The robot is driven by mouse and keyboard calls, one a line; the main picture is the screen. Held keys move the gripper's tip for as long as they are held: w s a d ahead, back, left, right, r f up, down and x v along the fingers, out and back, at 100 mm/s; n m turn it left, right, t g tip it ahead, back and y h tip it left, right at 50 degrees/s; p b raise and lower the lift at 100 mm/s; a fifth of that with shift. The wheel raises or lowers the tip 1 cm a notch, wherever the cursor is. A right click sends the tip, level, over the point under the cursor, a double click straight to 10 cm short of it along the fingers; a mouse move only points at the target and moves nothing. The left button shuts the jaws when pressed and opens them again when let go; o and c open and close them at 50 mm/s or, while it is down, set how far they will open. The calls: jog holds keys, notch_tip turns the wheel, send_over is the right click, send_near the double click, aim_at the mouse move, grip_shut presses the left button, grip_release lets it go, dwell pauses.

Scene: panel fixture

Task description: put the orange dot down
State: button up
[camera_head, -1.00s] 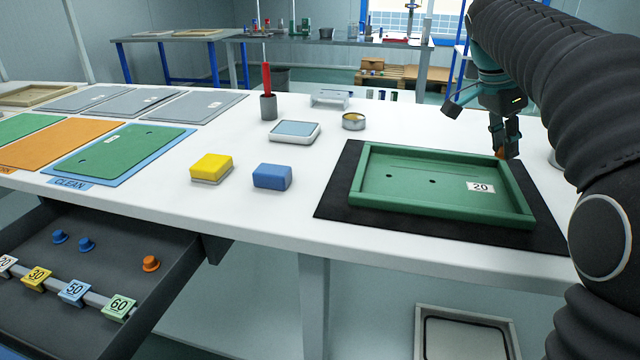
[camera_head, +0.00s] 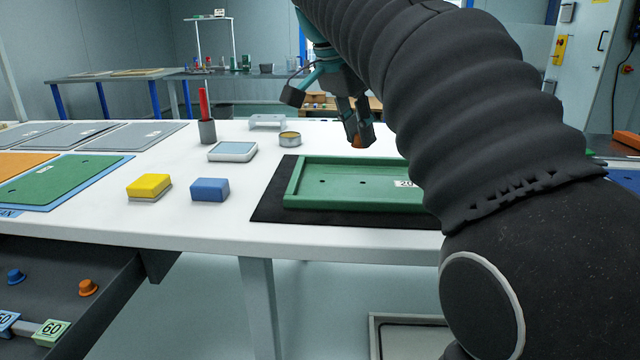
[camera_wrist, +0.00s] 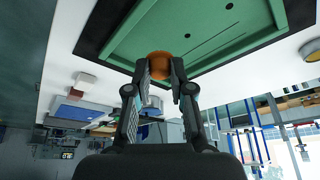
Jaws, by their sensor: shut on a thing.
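My gripper (camera_head: 359,138) is shut on the orange dot and holds it in the air above the far side of the green panel. In the wrist view the orange dot (camera_wrist: 160,65) sits between the two fingertips (camera_wrist: 160,75). In the head view only a sliver of the dot shows at the fingertips. The green panel (camera_head: 330,205) is a shallow tray with a raised rim, a "20" label and small dark holes, lying on a black mat (camera_head: 268,205). My arm hides its right part. Another orange dot (camera_head: 88,287) lies in the open drawer.
A yellow block (camera_head: 149,185) and a blue block (camera_head: 209,189) lie left of the mat. Behind them are a white-framed device (camera_head: 232,151), a round tin (camera_head: 290,139) and a cup with a red stick (camera_head: 207,130). The drawer (camera_head: 70,260) also holds a blue dot (camera_head: 15,275).

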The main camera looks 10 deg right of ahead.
send_over(325, 180)
jog(key=a, duration=0.1)
jog(key=f, duration=0.6)
jog(key=shift+s+f, duration=0.25)
jog(key=shift+s, duration=0.15)
jog(key=shift+w+f+b, duration=0.1)
jog(key=shift+f+b, duration=0.35)
jog(key=shift+f, duration=1.65)
jog(key=shift+f, duration=0.1)
jog(key=o, duration=0.7)
jog(key=p+v, duration=0.3)
jog(key=v, duration=0.9)
jog(key=shift+a, duration=0.1)
